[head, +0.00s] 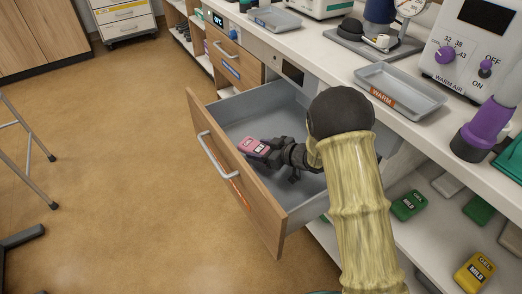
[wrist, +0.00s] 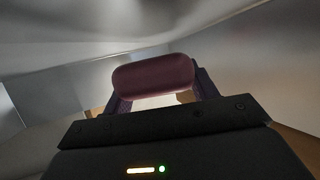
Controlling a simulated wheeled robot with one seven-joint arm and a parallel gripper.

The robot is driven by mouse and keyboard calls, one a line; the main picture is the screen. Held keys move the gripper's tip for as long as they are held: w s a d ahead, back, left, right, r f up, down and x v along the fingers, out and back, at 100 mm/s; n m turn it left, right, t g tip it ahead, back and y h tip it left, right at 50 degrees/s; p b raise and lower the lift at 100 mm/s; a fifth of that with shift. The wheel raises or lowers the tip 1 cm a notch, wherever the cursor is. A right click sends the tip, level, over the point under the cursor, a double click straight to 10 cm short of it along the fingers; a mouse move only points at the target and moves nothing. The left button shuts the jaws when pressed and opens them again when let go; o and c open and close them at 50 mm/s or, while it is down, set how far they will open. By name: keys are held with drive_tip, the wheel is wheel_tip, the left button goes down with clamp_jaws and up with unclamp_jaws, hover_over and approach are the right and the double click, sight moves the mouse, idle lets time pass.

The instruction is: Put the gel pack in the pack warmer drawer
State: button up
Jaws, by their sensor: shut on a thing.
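The gel pack (head: 254,146) is small and pink with a dark and white label. My gripper (head: 266,149) is shut on it, inside the outline of the open drawer (head: 242,116). The drawer has a grey interior, a wooden front with a pale handle and an orange label partly hidden by the handle. In the wrist view the gel pack (wrist: 153,76) shows as a dark reddish block between the fingers, with grey drawer walls around it. I cannot tell whether the pack touches the drawer floor. My arm hides the drawer's right part.
A grey tray marked WARM (head: 405,92) lies on the counter, beside a warm air unit (head: 470,50). A closed wooden drawer (head: 232,62) is to the left. Green packs (head: 409,204) and a yellow pack (head: 474,271) lie on the lower shelf at right.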

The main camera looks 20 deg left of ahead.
drive_tip(key=shift+f, duration=0.6)
drive_tip(key=o, duration=1.1)
drive_tip(key=shift+r, duration=0.2)
drive_tip(key=p+v, duration=0.2)
drive_tip(key=v, duration=1)
drive_tip(key=shift+r+p, duration=0.35)
drive_tip(key=shift+r, duration=0.15)
